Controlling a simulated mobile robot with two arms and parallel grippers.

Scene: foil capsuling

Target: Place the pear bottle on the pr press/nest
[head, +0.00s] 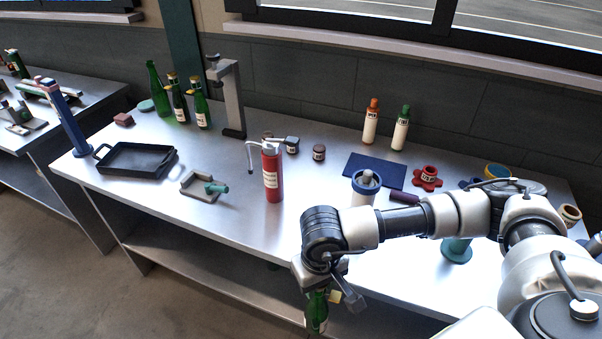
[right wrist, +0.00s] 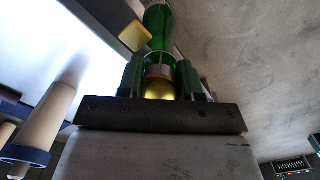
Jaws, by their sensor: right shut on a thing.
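My right gripper (head: 318,283) hangs in front of the table's front edge, shut on a green bottle (head: 317,314). In the right wrist view the gripper (right wrist: 160,80) holds the bottle (right wrist: 158,28) around its neck by the gold top. I cannot tell whether this is the pear bottle; its label is not readable. A tall grey press-like stand (head: 232,100) is at the back of the table. A grey U-shaped fixture with a green handle (head: 203,189) lies nearer the front. I cannot tell which is the pr press. My left gripper is not in view.
Several green bottles (head: 180,107) stand back left by a black tray (head: 137,158). A red bottle (head: 272,172) stands mid-table. Two capped bottles (head: 370,125), a blue mat (head: 375,169) and a red knob-like piece (head: 427,177) are at right.

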